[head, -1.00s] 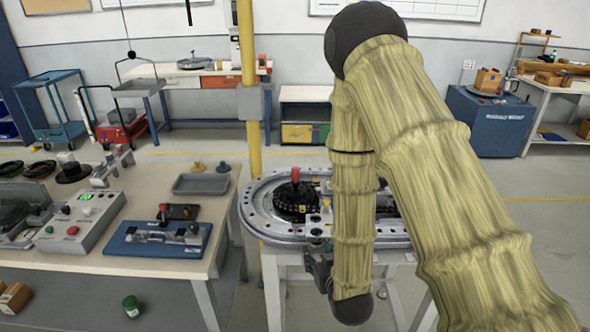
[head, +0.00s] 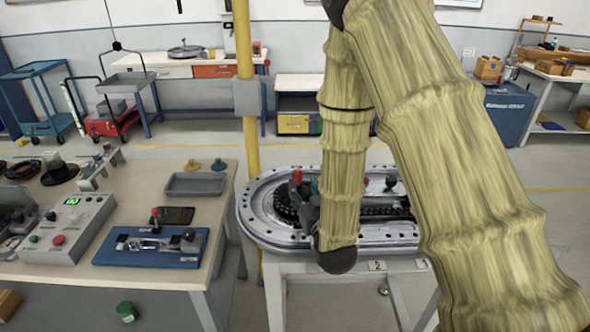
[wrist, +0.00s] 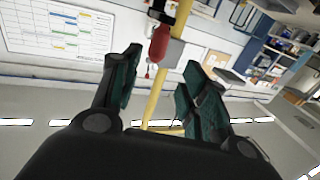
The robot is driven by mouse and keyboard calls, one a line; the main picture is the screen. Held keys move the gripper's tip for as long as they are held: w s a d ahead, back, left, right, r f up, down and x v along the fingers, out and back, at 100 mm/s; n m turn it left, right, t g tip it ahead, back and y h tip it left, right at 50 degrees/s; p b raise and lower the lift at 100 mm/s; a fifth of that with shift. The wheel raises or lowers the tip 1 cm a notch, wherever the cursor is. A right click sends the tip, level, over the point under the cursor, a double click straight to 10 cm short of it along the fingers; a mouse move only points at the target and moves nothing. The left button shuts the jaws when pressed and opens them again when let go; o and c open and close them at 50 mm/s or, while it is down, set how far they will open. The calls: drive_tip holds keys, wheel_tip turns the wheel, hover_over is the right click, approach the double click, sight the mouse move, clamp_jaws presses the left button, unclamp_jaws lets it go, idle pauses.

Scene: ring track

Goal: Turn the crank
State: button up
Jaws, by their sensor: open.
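The crank's red upright handle (head: 297,177) stands over a dark toothed wheel at the left end of the silver oval ring track (head: 262,232). My gripper (head: 314,186) is just right of the handle in the head view, partly hidden by my sleeved arm. In the wrist view my gripper (wrist: 162,78) is open, with its two dark green finger pads apart. The red handle (wrist: 159,45) shows between the fingers in that picture, toward the top. Nothing is held. I cannot tell whether a finger touches the handle.
A workbench (head: 225,205) on the left holds a grey control box (head: 68,230), a blue fixture (head: 150,247) and a grey tray (head: 196,184). A yellow post (head: 246,120) stands behind the track. My arm hides part of the track.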

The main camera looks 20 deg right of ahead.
sight(299, 175)
drive_tip(key=w+p, duration=0.1)
drive_tip(key=w, duration=0.4)
drive_tip(key=w+d+p, duration=0.1)
drive_tip(key=w, duration=0.2)
drive_tip(key=shift+w+p, duration=0.15)
drive_tip(key=shift+p, duration=0.2)
drive_tip(key=shift+a, duration=0.1)
clamp_jaws()
